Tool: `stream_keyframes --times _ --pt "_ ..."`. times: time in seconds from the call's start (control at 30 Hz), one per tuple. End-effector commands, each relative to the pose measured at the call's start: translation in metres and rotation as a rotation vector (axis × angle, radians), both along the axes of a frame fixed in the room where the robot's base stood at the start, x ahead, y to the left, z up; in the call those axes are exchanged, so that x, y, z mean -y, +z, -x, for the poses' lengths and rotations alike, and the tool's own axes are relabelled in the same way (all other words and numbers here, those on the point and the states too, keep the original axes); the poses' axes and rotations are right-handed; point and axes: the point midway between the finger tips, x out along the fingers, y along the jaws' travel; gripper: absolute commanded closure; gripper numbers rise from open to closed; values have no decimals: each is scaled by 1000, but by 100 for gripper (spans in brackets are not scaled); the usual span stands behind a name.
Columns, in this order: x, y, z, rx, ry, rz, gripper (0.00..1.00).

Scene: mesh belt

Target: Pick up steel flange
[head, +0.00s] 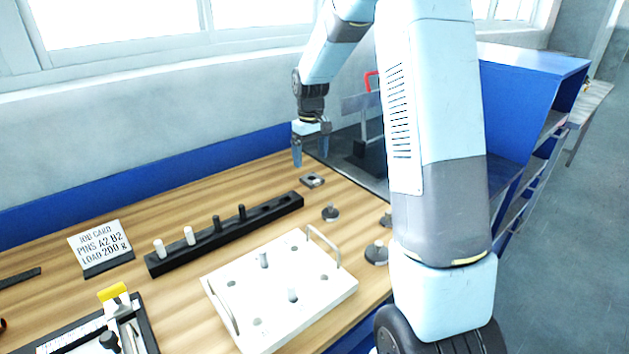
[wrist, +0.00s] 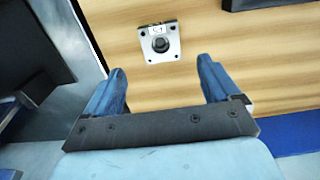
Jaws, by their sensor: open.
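The steel flange (head: 313,181) is a small square grey plate with a round dark centre. It lies flat on the wooden bench near the back right end of the black pin rack. In the wrist view the flange (wrist: 174,50) shows its corner holes and lies ahead of the fingertips, roughly centred between them. My gripper (head: 310,157) is open and empty, above the bench and behind the flange in the head view. Its two blue fingers also show in the wrist view (wrist: 161,70), spread apart and not touching the flange.
The black rack (head: 225,232) holds several pins. A white plate with handles (head: 280,290) stands in front of it. Grey weights (head: 330,212) are to the right. A job card (head: 100,243) stands at left. A dark panel (wrist: 30,55) is left in the wrist view.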

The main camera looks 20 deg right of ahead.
Motion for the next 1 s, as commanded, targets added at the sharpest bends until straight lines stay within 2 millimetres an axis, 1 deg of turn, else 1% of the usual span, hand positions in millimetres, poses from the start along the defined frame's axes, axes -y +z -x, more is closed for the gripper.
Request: stream_keyframes --times 0.03,0.1,0.27,0.37,0.5,0.63,0.73,0.93,1.0 --pt "0 -6 0 -1 0 -1 11" --pt "0 -11 1 -1 0 -1 11" --pt "0 -18 1 -1 0 0 11" --pt "1 -30 2 -2 0 0 11" --pt "1 -50 5 -3 0 0 11" --pt "1 -62 4 -1 0 0 11" --pt "1 -66 4 0 0 1 11" --pt "2 -66 4 1 -1 1 11" --pt "2 -66 4 1 -1 1 16"
